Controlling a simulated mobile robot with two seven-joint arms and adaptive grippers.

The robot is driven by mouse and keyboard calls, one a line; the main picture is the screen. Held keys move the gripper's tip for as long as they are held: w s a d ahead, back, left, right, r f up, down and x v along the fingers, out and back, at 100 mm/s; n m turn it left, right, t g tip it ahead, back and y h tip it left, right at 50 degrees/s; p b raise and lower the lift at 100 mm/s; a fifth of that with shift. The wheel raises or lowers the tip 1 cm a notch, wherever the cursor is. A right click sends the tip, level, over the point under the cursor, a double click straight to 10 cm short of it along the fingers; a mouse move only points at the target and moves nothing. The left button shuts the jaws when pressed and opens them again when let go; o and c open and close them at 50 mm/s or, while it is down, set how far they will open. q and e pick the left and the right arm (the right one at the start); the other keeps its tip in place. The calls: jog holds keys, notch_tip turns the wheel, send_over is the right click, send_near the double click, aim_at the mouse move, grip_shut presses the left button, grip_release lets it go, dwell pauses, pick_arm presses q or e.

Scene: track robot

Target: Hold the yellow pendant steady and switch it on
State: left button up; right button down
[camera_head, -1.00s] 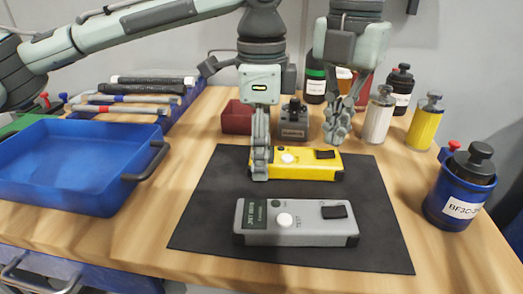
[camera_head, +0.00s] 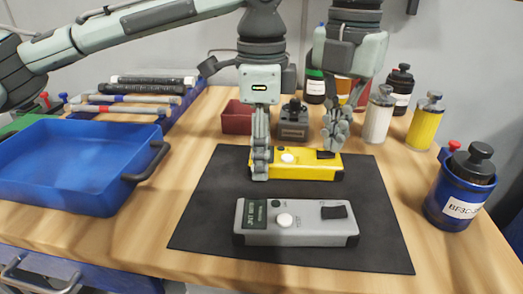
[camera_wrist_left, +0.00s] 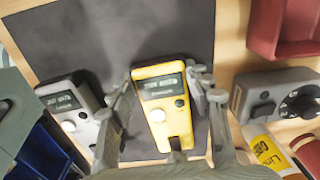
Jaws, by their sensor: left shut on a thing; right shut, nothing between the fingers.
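The yellow pendant (camera_head: 304,171) lies flat on the dark mat (camera_head: 205,222), with a round white button and a black switch on top. My left gripper (camera_head: 261,166) is shut on the pendant near its left end; the left wrist view shows the pendant (camera_wrist_left: 158,88) between the two fingers, its display legible as lettering only. My right gripper (camera_head: 331,148) is shut and empty, its fingertips at the black switch (camera_head: 326,155) at the pendant's right end. Those fingers partly hide the switch, and I cannot tell whether they touch it.
A grey pendant (camera_head: 300,233) lies in front on the mat. Behind are a red bin (camera_head: 237,117) and a grey dial box (camera_head: 293,128). Several bottles stand at the back right, with a blue holder (camera_head: 455,202) at the right. A blue tray (camera_head: 70,165) is at the left.

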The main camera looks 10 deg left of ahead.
jog(key=shift+f, duration=0.55)
jog(key=shift+r, duration=3.1)
pick_arm(q)
jog(key=o, duration=1.6)
jog(key=shift+o, duration=0.2)
